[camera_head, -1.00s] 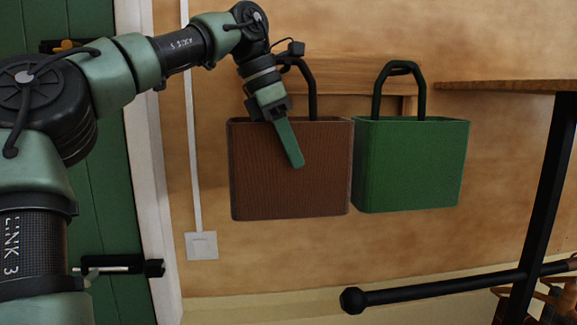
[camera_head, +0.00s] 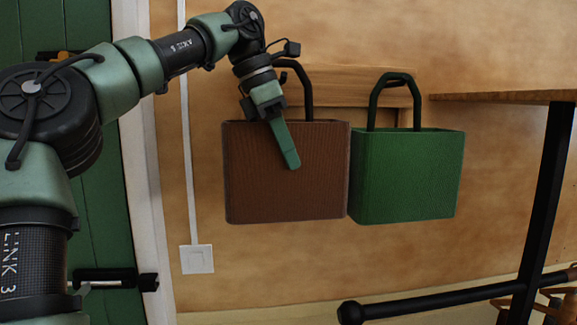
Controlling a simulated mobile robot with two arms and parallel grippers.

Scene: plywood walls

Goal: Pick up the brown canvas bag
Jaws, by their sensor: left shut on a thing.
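The brown canvas bag (camera_head: 265,185) hangs against the plywood wall, upright, with a dark looped handle above its rim. My left gripper (camera_head: 288,150) is at the bag's top edge; one green finger lies over the bag's front face. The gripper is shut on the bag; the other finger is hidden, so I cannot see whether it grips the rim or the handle. Part of the handle is hidden behind the gripper. My right gripper is not in view.
A green bag (camera_head: 408,175) hangs right beside the brown one, touching or nearly so. A wooden rack board (camera_head: 355,85) is behind the handles. A wooden tabletop (camera_head: 500,97) with black legs stands at right. A green door (camera_head: 95,210) is at left. A wall switch (camera_head: 197,259) sits below left.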

